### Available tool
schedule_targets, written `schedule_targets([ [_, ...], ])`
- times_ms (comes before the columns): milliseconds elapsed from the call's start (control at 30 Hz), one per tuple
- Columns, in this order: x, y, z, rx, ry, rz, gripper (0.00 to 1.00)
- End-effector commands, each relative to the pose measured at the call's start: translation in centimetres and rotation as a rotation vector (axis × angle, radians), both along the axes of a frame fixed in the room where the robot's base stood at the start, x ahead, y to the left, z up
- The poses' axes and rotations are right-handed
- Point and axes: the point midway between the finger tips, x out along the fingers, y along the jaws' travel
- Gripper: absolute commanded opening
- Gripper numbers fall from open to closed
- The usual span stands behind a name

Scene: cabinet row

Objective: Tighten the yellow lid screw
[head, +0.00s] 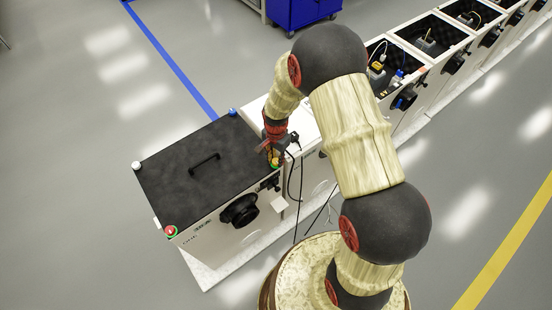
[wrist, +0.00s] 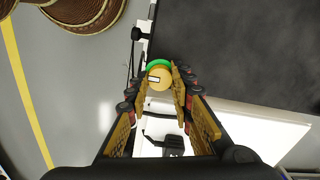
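The yellow lid screw (wrist: 160,79) sits at a corner of the black lid (head: 190,175), on the lid's right side in the head view. A green ring (wrist: 158,64) shows beside the screw's head. My gripper (wrist: 160,84) points down at this corner, its two gold-padded fingers on either side of the screw. They look closed against its sides, with no clear gap. In the head view my gripper (head: 273,156) largely covers the screw. The other corners carry a red screw with a green ring (head: 171,231), a white screw (head: 136,165) and a blue screw (head: 232,112).
The lid has a black handle (head: 204,165) in its middle. Dark cables (head: 293,175) hang beside the gripper. A row of open cabinets (head: 430,40) runs to the upper right. A blue cart (head: 300,12) stands at the back. The floor at left is free.

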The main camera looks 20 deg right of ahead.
Motion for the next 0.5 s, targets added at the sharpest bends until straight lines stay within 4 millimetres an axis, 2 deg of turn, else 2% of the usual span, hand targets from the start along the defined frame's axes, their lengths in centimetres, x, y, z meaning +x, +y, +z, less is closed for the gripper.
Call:
schedule_targets([
  [333, 0.03, 0.01, 0.03, 0.001, -0.001, 0.001, 0.42],
  [500, 0.02, 0.01, 0.02, 0.000, 0.000, 0.001, 0.42],
])
